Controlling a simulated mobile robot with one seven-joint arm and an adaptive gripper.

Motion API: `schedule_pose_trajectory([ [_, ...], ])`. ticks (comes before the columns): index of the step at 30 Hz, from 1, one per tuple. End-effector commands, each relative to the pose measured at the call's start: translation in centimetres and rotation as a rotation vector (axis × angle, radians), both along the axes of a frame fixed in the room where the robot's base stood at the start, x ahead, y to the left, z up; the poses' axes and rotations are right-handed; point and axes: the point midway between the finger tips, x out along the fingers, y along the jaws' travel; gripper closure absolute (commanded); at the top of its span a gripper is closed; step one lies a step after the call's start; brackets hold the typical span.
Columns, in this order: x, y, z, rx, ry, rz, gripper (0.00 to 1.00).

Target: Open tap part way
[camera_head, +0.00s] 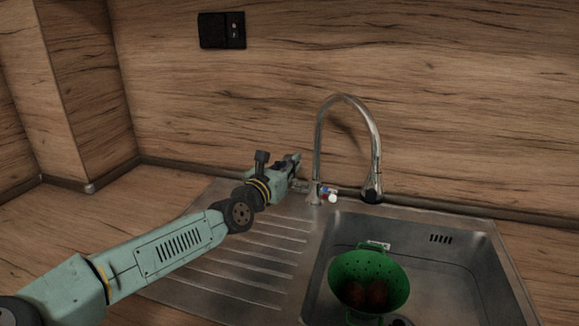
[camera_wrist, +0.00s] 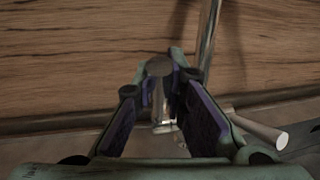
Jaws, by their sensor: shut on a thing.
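The chrome tap (camera_head: 375,145) has a tall curved spout and stands at the back edge of the steel sink. One of its handles (camera_head: 333,198), with a pale round end and red and blue marks, sticks out to the right of its base; a pale cylinder (camera_wrist: 264,132) is seen at the right in the wrist view. My gripper (camera_head: 294,163) is just left of the tap's base. In the wrist view my fingers are shut on a grey round-ended tap handle (camera_wrist: 158,67) between the purple pads.
A green colander (camera_head: 345,266) holding dark reddish round things stands in the sink basin (camera_head: 455,268). The ribbed drainboard (camera_head: 215,262) under my arm is clear. The wooden wall behind carries a black socket (camera_head: 221,31).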

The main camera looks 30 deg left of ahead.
Motion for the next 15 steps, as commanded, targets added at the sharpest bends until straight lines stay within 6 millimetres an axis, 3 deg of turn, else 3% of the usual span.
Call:
schedule_pose_trajectory([
  [3,-0.4,-0.2,-1.4,0.011,-0.051,-0.001,1.00],
  [15,-1.6,-0.6,-1.7,0.052,-0.200,-0.001,1.00],
])
